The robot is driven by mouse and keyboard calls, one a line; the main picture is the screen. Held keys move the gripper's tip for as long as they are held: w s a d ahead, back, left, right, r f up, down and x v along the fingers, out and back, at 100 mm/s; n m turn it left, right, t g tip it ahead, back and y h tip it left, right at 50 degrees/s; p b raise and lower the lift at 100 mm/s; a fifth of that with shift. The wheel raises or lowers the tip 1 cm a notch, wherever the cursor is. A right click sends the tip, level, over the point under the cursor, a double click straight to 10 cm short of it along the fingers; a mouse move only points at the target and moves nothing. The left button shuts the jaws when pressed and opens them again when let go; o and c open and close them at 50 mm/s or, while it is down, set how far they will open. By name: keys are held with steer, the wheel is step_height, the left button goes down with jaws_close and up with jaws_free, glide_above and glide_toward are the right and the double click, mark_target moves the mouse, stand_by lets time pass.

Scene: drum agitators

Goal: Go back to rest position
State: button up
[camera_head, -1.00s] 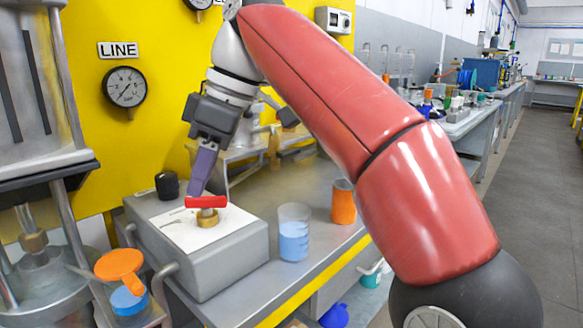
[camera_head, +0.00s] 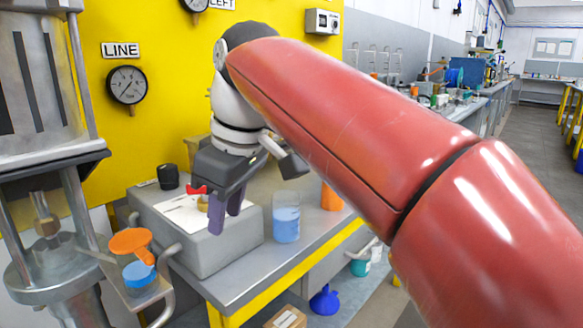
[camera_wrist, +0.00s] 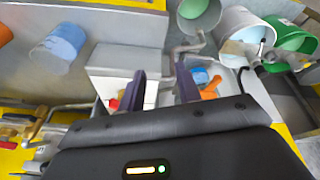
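My gripper (camera_head: 226,214) hangs from the red arm in front of the grey box with a white top. Its two purple fingers stand apart with nothing between them. They also show spread in the wrist view (camera_wrist: 160,88). The red handle (camera_head: 197,190) sits on the white top of the grey box (camera_head: 215,252), just left of and behind the fingers. The fingers look clear of it. Part of the box top is hidden behind my gripper.
A beaker of blue liquid (camera_head: 286,226) and an orange container (camera_head: 331,198) stand right of the box. A black knob (camera_head: 168,176) is behind it. At left, an orange funnel (camera_head: 130,241) and a blue-lidded jar (camera_head: 138,274) sit beside metal apparatus. The yellow wall (camera_head: 150,60) is close behind.

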steer(key=s+d+f+m+t+h, duration=0.1)
steer(key=s+d+f+m, duration=0.2)
steer(key=d+f, duration=0.4)
steer(key=s+d+f+m+t+h, duration=0.1)
steer(key=s+d+f+m, duration=0.3)
steer(key=d+f+m, duration=0.2)
steer(key=s+d+f+m+t, duration=0.1)
steer(key=s+d+f+m, duration=0.3)
steer(key=d+f, duration=0.5)
steer(key=shift+d+f+m+t+h, duration=0.3)
steer(key=shift+d+f+m+h, duration=0.15)
steer(key=shift+d, duration=0.8)
steer(key=shift+a+r, duration=0.1)
steer(key=shift+r, duration=0.05)
